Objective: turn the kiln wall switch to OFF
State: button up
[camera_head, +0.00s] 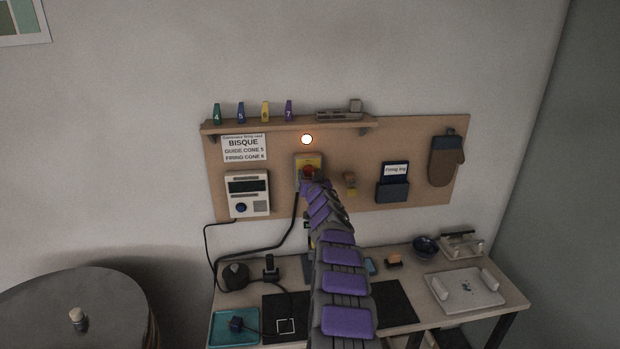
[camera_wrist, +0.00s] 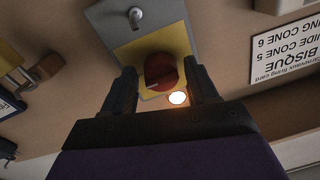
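The kiln wall switch is a grey box (camera_head: 299,158) with a yellow plate (camera_head: 313,160) and a round red knob (camera_head: 309,170) on the pegboard. In the wrist view, which is upside down, the red knob (camera_wrist: 161,72) sits on the yellow plate (camera_wrist: 160,42). My gripper (camera_wrist: 161,72) is open, with one dark finger on each side of the knob; I cannot tell whether they touch it. In the head view my purple arm and gripper cover the switch's lower part.
A glowing round lamp (camera_head: 306,139) is lit above the switch, under a shelf (camera_head: 290,125) holding numbered cones. A controller box (camera_head: 248,194) is to the left; a padlock (camera_head: 350,189) and firing-log holder (camera_head: 393,191) are to the right. A cluttered table (camera_head: 412,277) stands below.

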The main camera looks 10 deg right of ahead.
jog(key=c, duration=0.8)
jog(key=shift+n, duration=0.3)
jog(key=n, duration=0.2)
jog(key=shift+d+n, duration=0.1)
jog(key=shift+n, duration=0.3)
jog(key=n+b, duration=0.2)
jog(key=n, duration=0.3)
jog(key=shift+r+g, duration=0.1)
jog(key=shift+g, duration=0.2)
jog(key=shift+r+n+h+b, duration=0.25)
jog(key=shift+n+b, duration=0.7)
jog(key=shift+n, duration=1.2)
jog(key=shift+n+h+b, duration=0.35)
jog(key=shift+n+b, duration=0.55)
jog(key=shift+n, duration=1.25)
